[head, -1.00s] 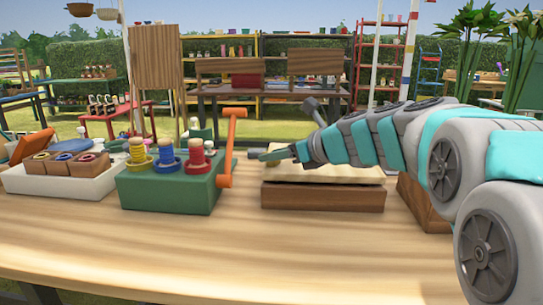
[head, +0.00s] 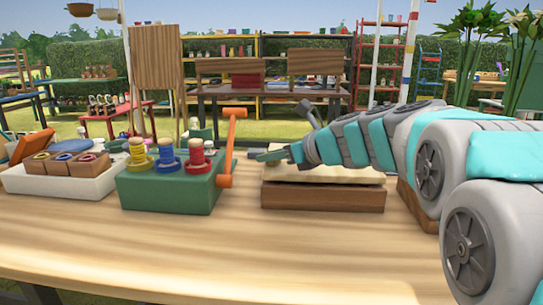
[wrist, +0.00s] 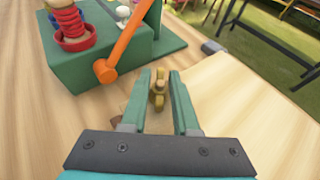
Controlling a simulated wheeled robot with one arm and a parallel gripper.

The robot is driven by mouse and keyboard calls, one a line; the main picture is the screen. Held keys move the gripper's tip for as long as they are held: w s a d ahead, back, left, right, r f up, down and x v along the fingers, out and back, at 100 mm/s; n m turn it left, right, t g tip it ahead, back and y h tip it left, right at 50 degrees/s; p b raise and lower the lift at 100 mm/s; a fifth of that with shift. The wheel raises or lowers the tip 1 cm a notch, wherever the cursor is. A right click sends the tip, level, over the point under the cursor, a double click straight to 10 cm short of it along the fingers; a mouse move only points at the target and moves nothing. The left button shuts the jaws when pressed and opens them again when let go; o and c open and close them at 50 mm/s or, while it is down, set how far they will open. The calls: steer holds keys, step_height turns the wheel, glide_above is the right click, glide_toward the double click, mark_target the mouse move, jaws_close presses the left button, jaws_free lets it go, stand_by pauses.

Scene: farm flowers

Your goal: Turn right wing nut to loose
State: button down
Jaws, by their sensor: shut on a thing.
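A wooden press with a pale top board (head: 345,174) over a darker block (head: 320,196) stands on the table. The brass-yellow wing nut (wrist: 158,88) shows at the press's edge in the wrist view. It stands between my fingertips, with its wings roughly in line with the fingers. My gripper (wrist: 160,74) is shut on it, though the exact contact is hard to see. In the head view my gripper (head: 268,155) is low over the left end of the press. The wing nut is hidden there, and no second one is visible.
A green box (head: 170,190) with coloured spools and an orange crank (head: 229,150) stands close to the left of my gripper. A white tray (head: 60,185) is farther left. The table's front (head: 200,245) is clear.

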steer(key=shift+n+g+p, duration=0.3)
steer(key=shift+p, duration=0.1)
steer(key=shift+w+n+g+y+p, duration=0.1)
steer(key=shift+n+g+y+p, duration=0.25)
steer(key=shift+n+g+y, duration=0.75)
steer(key=shift+n+g, duration=0.7)
steer(key=shift+g, duration=0.1)
steer(key=shift+n+g+y, duration=0.4)
steer(key=shift+n+g, duration=1.2)
steer(key=shift+g, duration=0.5)
steer(key=c, duration=0.9)
jaws_free()
steer(key=shift+c, duration=0.2)
steer(key=shift+r, duration=0.1)
